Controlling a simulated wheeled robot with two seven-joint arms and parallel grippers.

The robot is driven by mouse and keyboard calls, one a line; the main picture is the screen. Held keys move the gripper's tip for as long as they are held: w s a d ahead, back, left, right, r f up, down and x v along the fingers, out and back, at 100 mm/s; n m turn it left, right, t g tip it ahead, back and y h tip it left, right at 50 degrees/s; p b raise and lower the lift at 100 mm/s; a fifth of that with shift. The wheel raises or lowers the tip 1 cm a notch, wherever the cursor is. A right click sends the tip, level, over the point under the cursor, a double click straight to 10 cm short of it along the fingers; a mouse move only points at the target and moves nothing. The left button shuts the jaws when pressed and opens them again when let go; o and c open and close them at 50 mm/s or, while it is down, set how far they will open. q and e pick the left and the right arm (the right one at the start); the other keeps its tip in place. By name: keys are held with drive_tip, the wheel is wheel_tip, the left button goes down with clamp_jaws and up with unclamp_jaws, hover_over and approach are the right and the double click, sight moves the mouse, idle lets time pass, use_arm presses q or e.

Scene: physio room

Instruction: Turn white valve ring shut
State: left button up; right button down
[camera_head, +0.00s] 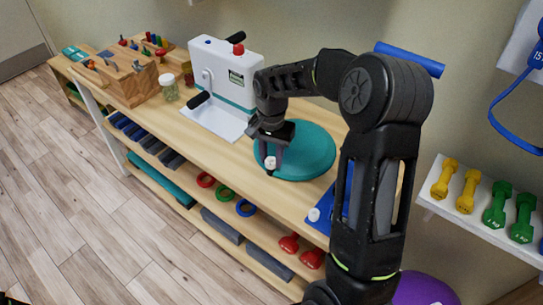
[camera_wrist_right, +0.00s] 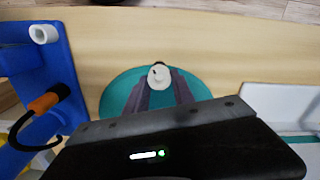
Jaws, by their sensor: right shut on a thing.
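The white valve ring (camera_wrist_right: 159,75) sits at the edge of a round teal cushion (camera_wrist_right: 118,92) on the wooden bench. My right gripper (camera_wrist_right: 160,84) reaches down over the cushion and is shut on the ring, with a dark finger on either side of it. In the head view the ring (camera_head: 270,163) shows as a small white spot below the fingertips of my right gripper (camera_head: 272,155), in front of the teal cushion (camera_head: 312,150). The side of the ring behind the fingers is hidden. My left gripper is not in view.
A white device (camera_head: 228,80) with black handles and a red knob stands left of the cushion. A blue board (camera_head: 342,205) lies to the right, partly behind my arm. Dumbbells (camera_head: 495,207) stand on a white shelf at right. The bench front edge is clear.

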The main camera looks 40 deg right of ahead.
drive_tip(key=shift+m, duration=0.3)
drive_tip(key=shift+m+b, duration=0.6)
drive_tip(key=shift+m, duration=2.2)
drive_tip(key=c, duration=1.1)
unclamp_jaws()
drive_tip(key=shift+s, duration=0.1)
drive_tip(key=shift+o, duration=0.2)
wheel_tip(320, 180, up, 8)
drive_tip(key=b, duration=0.1)
